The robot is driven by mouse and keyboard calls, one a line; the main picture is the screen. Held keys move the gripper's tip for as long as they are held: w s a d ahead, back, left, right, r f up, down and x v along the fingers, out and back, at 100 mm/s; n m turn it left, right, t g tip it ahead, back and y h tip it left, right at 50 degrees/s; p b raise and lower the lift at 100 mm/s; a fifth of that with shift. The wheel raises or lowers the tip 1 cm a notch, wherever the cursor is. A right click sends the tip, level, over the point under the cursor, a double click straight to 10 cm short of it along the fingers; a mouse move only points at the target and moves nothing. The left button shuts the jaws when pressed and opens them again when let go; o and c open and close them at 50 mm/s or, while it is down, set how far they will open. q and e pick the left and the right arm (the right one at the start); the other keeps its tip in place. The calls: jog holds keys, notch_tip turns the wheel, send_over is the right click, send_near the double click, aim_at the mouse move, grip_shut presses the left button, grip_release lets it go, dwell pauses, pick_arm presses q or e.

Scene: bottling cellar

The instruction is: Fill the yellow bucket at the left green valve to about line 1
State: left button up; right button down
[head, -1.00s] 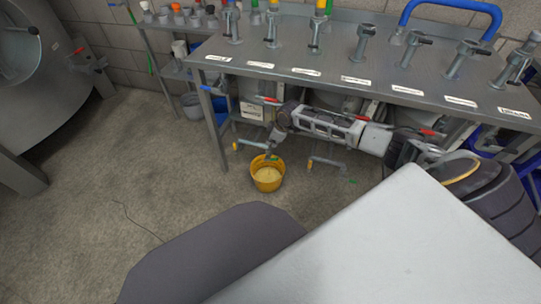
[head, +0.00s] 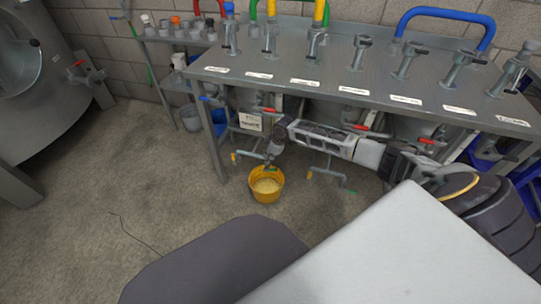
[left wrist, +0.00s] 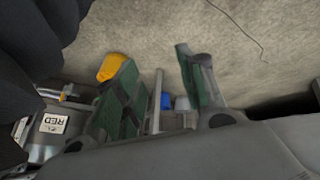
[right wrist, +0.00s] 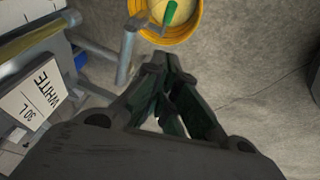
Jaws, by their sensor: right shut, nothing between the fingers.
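The yellow bucket (head: 266,198) stands on the floor in front of the steel bench, with pale yellow contents inside. It also shows in the right wrist view (right wrist: 197,24) and partly in the left wrist view (left wrist: 111,66). I cannot read its lines. A green valve handle (right wrist: 171,13) on the left low pipe shows over the bucket. I cannot tell whether liquid runs. My right gripper (head: 270,159) is shut and empty, close to the bucket and handle; its fingertips (right wrist: 166,62) meet just short of the bucket's rim. My left gripper (left wrist: 157,62) is open and empty.
The steel bench (head: 300,78) carries several upright taps. Another low pipe (head: 326,173) lies right of the bucket. A container labelled WHITE (right wrist: 32,95) is beside my right gripper. A steel tank (head: 35,75) stands at left. The floor (head: 130,170) left of the bucket is clear.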

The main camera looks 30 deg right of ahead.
jog(key=shift+b+x, duration=0.75)
jog(key=shift+x, duration=0.8)
jog(key=b, duration=0.4)
send_over(266, 170)
jog(key=s, duration=0.2)
jog(key=shift+f, duration=3.5)
jog(key=shift+d+f+b, duration=0.3)
jog(key=shift+d+f, duration=0.05)
pick_arm(q)
notch_tip(266, 170, down, 7)
jog(key=d+h, duration=0.1)
jog(key=shift+w+d+f+t, duration=0.2)
jog(key=shift+t, duration=0.2)
jog(key=shift+w+r, duration=0.15)
jog(key=shift+r, duration=0.15)
pick_arm(e)
jog(key=shift+s, duration=0.1)
